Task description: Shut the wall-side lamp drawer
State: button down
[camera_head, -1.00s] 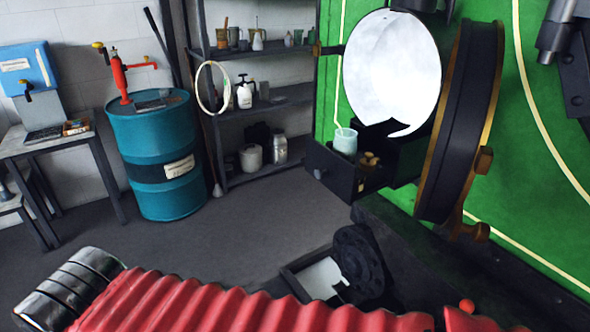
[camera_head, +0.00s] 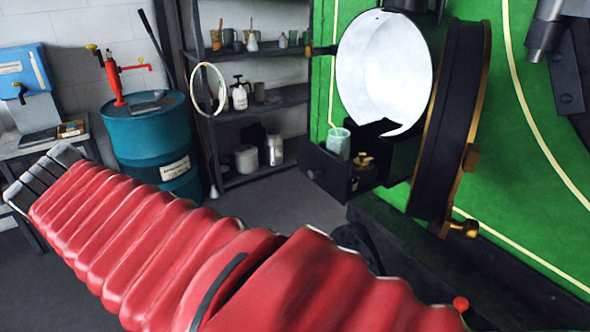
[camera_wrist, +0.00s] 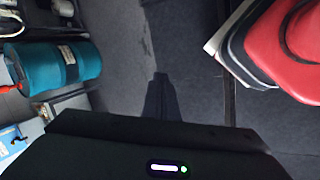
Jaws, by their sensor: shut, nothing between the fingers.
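The lamp drawer (camera_head: 325,172) is a dark box with a small round knob (camera_head: 312,174) on its front. It stands open beneath the round white lamp reflector (camera_head: 372,75) on the green tram front. A pale green cup (camera_head: 339,143) with a straw-like rod and a small brass fitting (camera_head: 363,163) sit in it. My gripper (camera_wrist: 160,78) shows in the wrist view as dark, closed fingers, with nothing between them, above the grey floor. The drawer is not seen in the wrist view. In the head view my red-sleeved arm reaches left, below the drawer and apart from it; the gripper is out of sight.
A brass-rimmed dark round door (camera_head: 450,120) hangs open right of the drawer. A teal drum (camera_head: 155,140) with a red pump and shelves (camera_head: 262,103) stand at the back wall. Grey floor (camera_head: 290,205) is clear between shelves and tram.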

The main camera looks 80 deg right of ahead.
jog(key=s+d+r+n+g+h, duration=0.1)
jog(key=s+d+r, duration=0.4)
jog(key=d, duration=0.5)
jog(key=s+d+r+n+g+h, duration=0.1)
jog(key=s+d+r+n+g, duration=0.3)
jog(key=d, duration=0.6)
jog(key=s+r+g, duration=0.1)
jog(key=s+g, duration=0.1)
jog(key=shift+s+r+g+h, duration=0.15)
jog(key=shift+s+g+h, duration=0.15)
jog(key=shift+h, duration=0.1)
send_near(310, 176)
notch_tip(310, 176, down, 4)
jog(key=s+d, duration=0.1)
jog(key=shift+s+d+r, duration=0.15)
jog(key=shift+s+d, duration=0.6)
jog(key=shift+d, duration=0.3)
